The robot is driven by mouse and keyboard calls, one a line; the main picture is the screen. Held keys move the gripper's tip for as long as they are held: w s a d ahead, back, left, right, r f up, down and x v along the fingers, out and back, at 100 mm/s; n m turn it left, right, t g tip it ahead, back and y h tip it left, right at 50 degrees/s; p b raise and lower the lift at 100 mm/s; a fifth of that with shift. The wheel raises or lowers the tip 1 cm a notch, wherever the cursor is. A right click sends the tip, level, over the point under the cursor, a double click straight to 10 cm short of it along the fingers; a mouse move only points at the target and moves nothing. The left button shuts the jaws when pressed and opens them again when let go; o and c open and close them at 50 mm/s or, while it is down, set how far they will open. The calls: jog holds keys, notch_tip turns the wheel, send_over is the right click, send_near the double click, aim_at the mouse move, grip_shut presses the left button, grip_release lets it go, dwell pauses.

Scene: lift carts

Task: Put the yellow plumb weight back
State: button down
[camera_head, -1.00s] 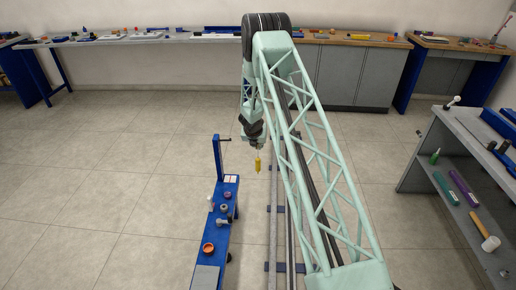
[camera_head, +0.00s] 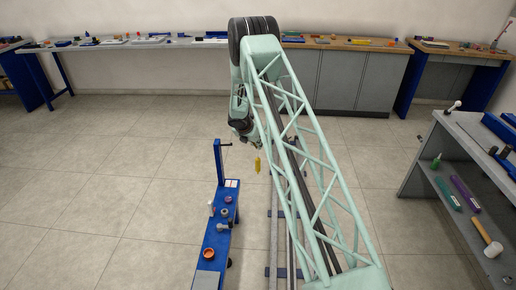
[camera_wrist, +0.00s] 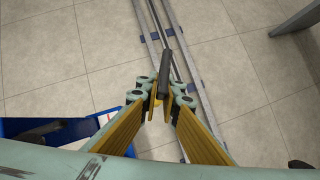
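The yellow plumb weight (camera_head: 258,165) hangs below my gripper (camera_head: 255,146) in the head view, in the air to the right of the blue cart's post. In the wrist view my gripper (camera_wrist: 163,102) has its fingers close together around a dark rod-like piece (camera_wrist: 166,72). A small bit of yellow shows between the fingertips; most of the weight is hidden there. The blue cart (camera_head: 211,241) has an upright post (camera_head: 218,162) with a short dark peg (camera_head: 227,145) near its top, pointing right. Nothing visible hangs on the peg.
On the cart lie an orange ring (camera_head: 208,253), a grey metal part (camera_head: 223,225) and other small parts. Floor rails (camera_head: 273,235) run to the cart's right. A grey shelf bench (camera_head: 440,150) stands at the right. Workbenches line the back wall. Open floor lies left of the cart.

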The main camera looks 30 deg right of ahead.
jog(key=s+a+r+m+g+y, duration=0.1)
jog(key=s+a+r+m+g, duration=0.25)
jog(key=s+a+m, duration=0.5)
jog(key=s+a+r+m+g+y, duration=0.1)
jog(key=s+a+r+m+g, duration=0.2)
jog(key=s+a+m+g, duration=0.35)
jog(key=s+a+r+m+y, duration=0.1)
jog(key=s+a+m, duration=0.1)
jog(key=a, duration=0.7)
jog(key=s+a+r+m+y, duration=0.1)
jog(key=s+a+r+m, duration=0.1)
jog(key=a, duration=0.8)
jog(key=s+a+r+m+y, duration=0.1)
jog(key=s+a+m, duration=0.3)
jog(key=a, duration=0.6)
jog(key=shift+s+r+y, duration=0.35)
jog(key=shift+s+y, duration=0.05)
jog(key=shift+s, duration=0.65)
jog(key=shift+a, duration=0.25)
